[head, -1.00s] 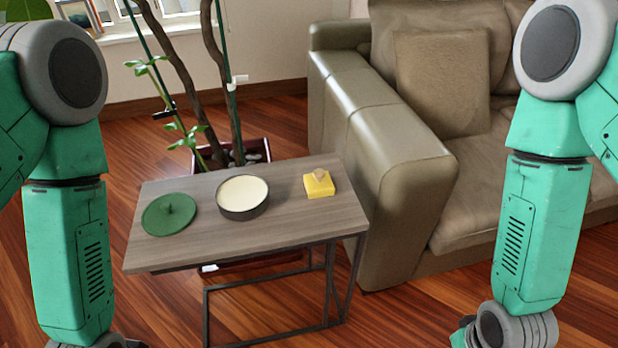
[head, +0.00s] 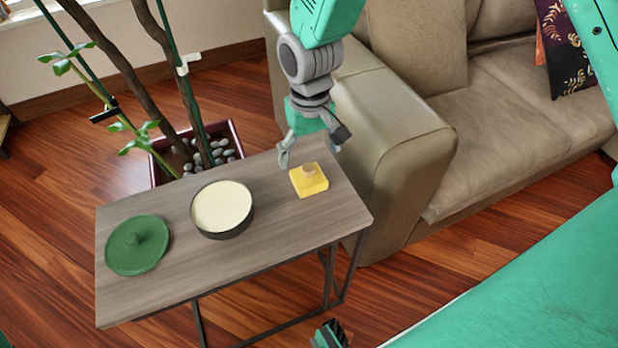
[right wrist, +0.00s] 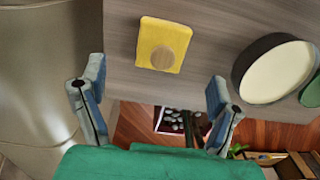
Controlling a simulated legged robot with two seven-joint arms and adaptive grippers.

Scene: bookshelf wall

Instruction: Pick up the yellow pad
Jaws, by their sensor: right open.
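The yellow pad (head: 316,185) is a small square block with a round tan knob on top. It lies on the right part of the wooden side table (head: 262,220). My right gripper (head: 313,150) is open and empty, pointing down just behind the pad, with a gap between them. In the right wrist view, the yellow pad (right wrist: 158,31) lies ahead of the spread fingers (right wrist: 157,88), between their lines.
A dark round container with a cream top (head: 222,206) and a green lid-like disc (head: 137,245) stand left of the pad. The sofa arm (head: 395,135) rises close on the right. A potted plant (head: 215,150) stands behind the table.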

